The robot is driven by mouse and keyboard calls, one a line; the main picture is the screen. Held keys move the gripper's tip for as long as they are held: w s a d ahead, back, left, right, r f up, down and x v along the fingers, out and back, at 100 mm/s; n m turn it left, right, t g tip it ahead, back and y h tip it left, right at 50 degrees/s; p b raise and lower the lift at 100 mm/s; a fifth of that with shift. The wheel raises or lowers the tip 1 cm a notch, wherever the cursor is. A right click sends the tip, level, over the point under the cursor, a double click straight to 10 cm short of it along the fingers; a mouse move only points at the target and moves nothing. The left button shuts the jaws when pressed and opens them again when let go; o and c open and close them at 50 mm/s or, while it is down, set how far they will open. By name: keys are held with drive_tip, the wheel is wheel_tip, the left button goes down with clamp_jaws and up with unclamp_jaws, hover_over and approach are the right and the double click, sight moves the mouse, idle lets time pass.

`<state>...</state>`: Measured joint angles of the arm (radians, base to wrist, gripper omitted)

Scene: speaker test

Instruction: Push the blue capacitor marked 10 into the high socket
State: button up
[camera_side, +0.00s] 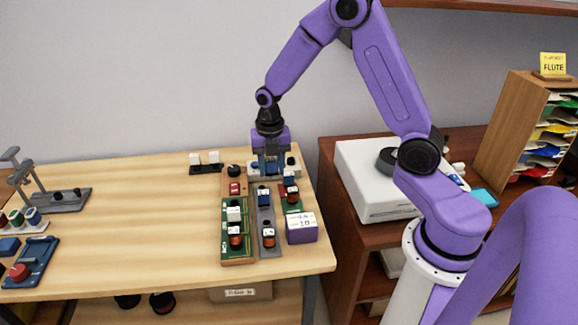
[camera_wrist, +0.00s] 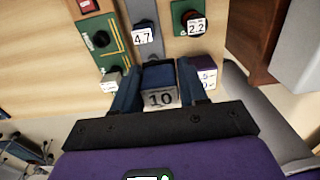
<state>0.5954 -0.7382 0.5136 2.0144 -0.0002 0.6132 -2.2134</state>
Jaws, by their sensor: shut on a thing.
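My gripper (camera_side: 269,168) is over the back right of the wooden table, pointing down. In the wrist view, its two fingers are shut on the blue capacitor (camera_wrist: 158,76), one finger on each side. The white label on the capacitor reads 10. Crossover boards lie in front of the gripper: a long green board (camera_side: 227,216) on wood, a grey strip (camera_side: 260,220) and a shorter green board at the right. I cannot tell which spot is the high socket, and the capacitor's underside is hidden.
A capacitor marked 4.7 (camera_wrist: 142,34) and one marked 2.2 (camera_wrist: 195,24) stand near the held capacitor. A purple box (camera_side: 301,230) stands at the boards' right. A press stand (camera_side: 60,200) is at the left. The table's middle is clear.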

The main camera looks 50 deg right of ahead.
drive_tip(key=w+a+f, duration=0.2)
drive_tip(key=w+a, duration=0.5)
drive_tip(key=w, duration=0.2)
drive_tip(key=shift+d+f, duration=0.15)
drive_tip(key=shift+f, duration=1.45)
drive_tip(key=shift+d+f, duration=0.1)
drive_tip(key=shift+f, duration=1.5)
drive_tip(key=shift+f, duration=1.1)
drive_tip(key=o, duration=1.1)
drive_tip(key=shift+c, duration=0.2)
drive_tip(key=shift+r, duration=0.1)
wheel_tip(320, 180, up, 7)
drive_tip(key=shift+r, duration=0.2)
